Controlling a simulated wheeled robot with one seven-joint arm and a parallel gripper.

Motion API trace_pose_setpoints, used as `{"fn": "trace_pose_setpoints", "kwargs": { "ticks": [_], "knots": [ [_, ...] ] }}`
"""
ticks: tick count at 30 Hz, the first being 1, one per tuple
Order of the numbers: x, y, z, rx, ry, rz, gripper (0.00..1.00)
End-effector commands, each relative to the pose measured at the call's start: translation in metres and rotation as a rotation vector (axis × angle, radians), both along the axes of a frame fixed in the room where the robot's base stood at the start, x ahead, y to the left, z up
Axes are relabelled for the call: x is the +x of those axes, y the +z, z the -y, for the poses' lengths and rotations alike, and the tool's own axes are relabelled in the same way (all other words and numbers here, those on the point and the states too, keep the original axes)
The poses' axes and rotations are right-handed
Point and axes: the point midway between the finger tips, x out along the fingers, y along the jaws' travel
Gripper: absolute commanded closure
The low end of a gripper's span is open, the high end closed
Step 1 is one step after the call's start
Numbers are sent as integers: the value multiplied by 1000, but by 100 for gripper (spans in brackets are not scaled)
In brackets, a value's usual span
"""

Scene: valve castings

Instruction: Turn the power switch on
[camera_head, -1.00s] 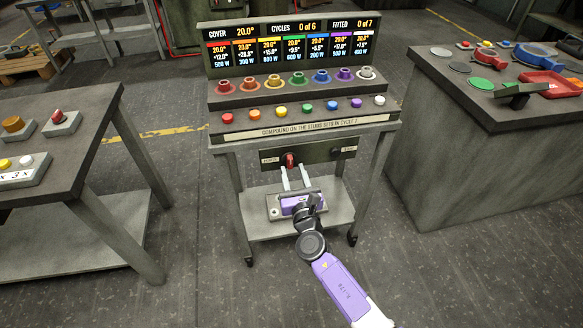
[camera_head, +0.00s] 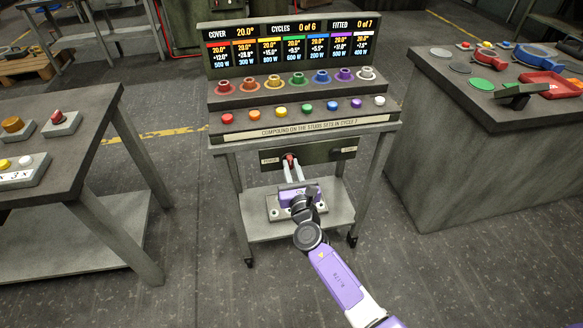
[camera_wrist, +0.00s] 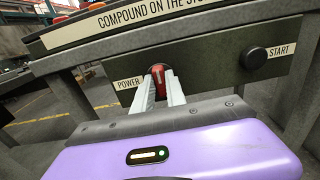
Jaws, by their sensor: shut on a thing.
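The red power switch (camera_wrist: 161,78) sits on the dark front panel beside the POWER label (camera_wrist: 128,84). It also shows small in the head view (camera_head: 290,158). My gripper (camera_wrist: 162,86) reaches up to the panel, with its two pale fingers on either side of the red switch. The fingers are shut on the switch, which stands close to upright between them. The lower part of the switch is hidden by the fingers. In the head view my gripper (camera_head: 290,170) is in front of the panel, below the row of colored buttons.
A black START knob (camera_wrist: 254,57) is on the same panel to the right. Above are colored buttons, colored cups and a lit display (camera_head: 290,45). A bench (camera_head: 60,120) stands at left and a bigger one (camera_head: 430,120) at right. The lower shelf (camera_head: 260,231) lies beneath my gripper.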

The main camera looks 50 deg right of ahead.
Motion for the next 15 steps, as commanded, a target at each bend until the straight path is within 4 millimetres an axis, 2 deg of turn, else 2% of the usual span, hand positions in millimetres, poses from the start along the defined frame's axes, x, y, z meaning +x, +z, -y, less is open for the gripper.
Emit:
{"fn": "trace_pose_setpoints", "kwargs": {
  "ticks": [8, 15],
  "knots": [
    [-1, -2, 0, 66, 0, 46, 100],
    [-1, -4, 1, 215, 1, 145, 100]
  ]
}}
